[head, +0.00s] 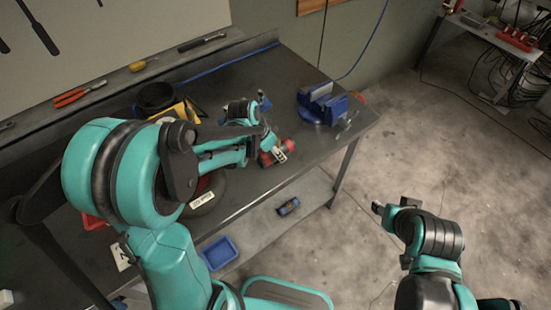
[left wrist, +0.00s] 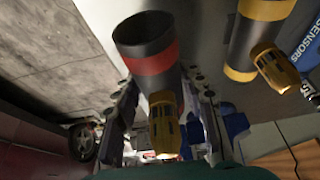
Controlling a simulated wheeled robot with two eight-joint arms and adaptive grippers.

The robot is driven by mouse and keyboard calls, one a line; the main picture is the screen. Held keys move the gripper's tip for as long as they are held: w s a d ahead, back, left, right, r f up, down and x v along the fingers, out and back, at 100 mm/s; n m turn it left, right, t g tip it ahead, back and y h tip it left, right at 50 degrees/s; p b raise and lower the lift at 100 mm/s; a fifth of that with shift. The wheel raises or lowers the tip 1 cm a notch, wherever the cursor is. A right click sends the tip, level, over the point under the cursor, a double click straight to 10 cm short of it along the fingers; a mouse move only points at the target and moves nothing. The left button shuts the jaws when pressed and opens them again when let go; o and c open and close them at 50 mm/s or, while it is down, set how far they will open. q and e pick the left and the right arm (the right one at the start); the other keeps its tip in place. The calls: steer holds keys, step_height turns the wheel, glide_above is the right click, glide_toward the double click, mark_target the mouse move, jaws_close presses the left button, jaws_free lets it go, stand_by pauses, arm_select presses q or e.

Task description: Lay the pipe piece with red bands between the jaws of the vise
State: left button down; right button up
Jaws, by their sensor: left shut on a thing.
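The pipe piece with red bands (left wrist: 148,62) is a dark hollow tube in the left wrist view, with its open end toward the top. My left gripper (left wrist: 165,112) is shut on it, with a finger on either side. In the head view this gripper (head: 280,150) is above the table's front part, beside something red, and my arm hides part of it. The blue vise (head: 324,104) stands at the table's right end, to the right of and behind the gripper. My right gripper (head: 381,209) is over the floor, away from the table; its opening is unclear.
A yellow-banded pipe piece (left wrist: 252,45) appears beside the held one in the left wrist view. A black round container (head: 157,97) stands at the back of the dark table (head: 232,75). A blue bin (head: 219,253) is on the lower shelf. Some table between gripper and vise is clear.

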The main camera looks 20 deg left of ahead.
mark_target(275, 157)
arm_select(q)
step_height(275, 157, down, 4)
steer(key=shift+r+b, duration=0.2)
steer(key=shift+b, duration=0.4)
steer(key=shift+f, duration=0.1)
steer(key=c, duration=0.9)
jaws_free()
